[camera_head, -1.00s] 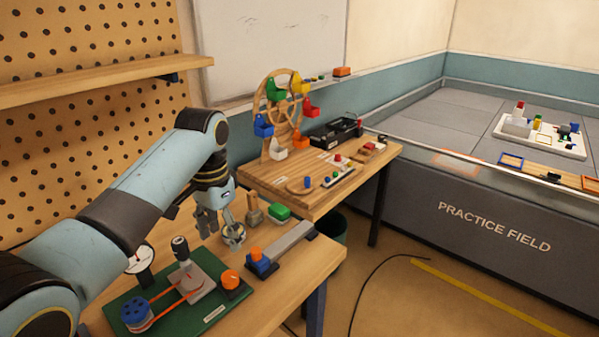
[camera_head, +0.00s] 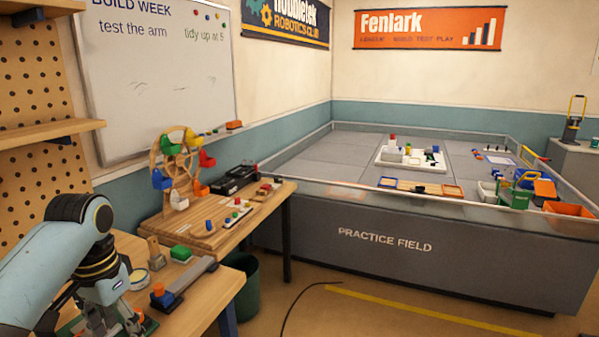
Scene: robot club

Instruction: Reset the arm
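My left arm comes in from the left over the near wooden bench (camera_head: 205,309). Its gripper (camera_head: 112,322) points down at the lower left, over the green board (camera_head: 150,325), most of which it hides or the frame cuts off. Its fingers look spread, with nothing visible held between them. A round tin with a pale yellow top (camera_head: 139,279) stands just right of the gripper, apart from it. A grey bar with a blue block and orange knob (camera_head: 163,296) lies farther right. My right gripper is not in view.
A farther table (camera_head: 208,243) carries a wheel with coloured buckets (camera_head: 177,165) and a black case (camera_head: 235,178). The practice field (camera_head: 400,250) fills the right. A cable crosses the open floor.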

